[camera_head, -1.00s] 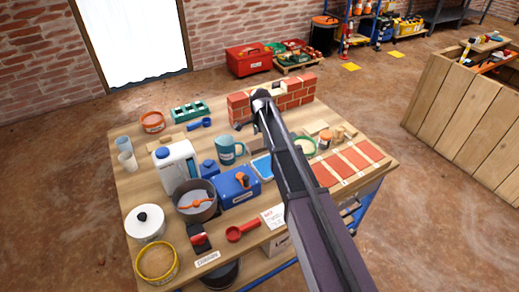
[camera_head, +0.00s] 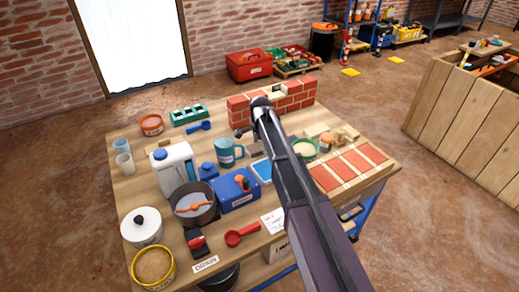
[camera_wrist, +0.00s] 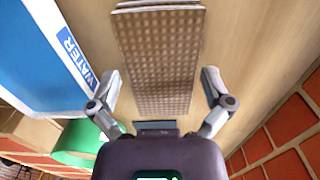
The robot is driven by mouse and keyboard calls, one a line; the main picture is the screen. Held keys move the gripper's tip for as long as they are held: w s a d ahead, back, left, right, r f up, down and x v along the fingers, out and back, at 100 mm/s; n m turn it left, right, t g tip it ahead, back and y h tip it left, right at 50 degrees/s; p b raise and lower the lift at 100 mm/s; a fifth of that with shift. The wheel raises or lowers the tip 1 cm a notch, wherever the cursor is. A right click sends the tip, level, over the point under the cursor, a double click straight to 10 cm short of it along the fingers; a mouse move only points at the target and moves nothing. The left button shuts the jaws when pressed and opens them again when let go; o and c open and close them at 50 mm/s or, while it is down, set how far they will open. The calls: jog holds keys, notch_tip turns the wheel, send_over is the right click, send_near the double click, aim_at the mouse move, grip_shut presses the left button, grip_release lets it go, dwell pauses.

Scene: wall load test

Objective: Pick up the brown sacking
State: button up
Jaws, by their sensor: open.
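The brown sacking (camera_wrist: 160,55) is a flat, waffle-textured brown strip lying on the wooden table in the wrist view, with a layered edge at its far end. My gripper (camera_wrist: 160,84) is open, one finger on each side of the sacking's near part. A gap shows between each finger and the cloth, and I see no grip on it. The near end of the sacking reaches down towards my gripper's palm. In the head view my arm covers the middle of the table, and I cannot make out the sacking or the fingers clearly there.
A small brick wall (camera_head: 297,98) stands right and behind.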

aim_at(260, 146)
jog(key=c, duration=1)
jog(key=shift+o, duration=0.2)
jog(key=shift+r, duration=0.15)
notch_tip(260, 146, up, 10)
jog(key=p, duration=1)
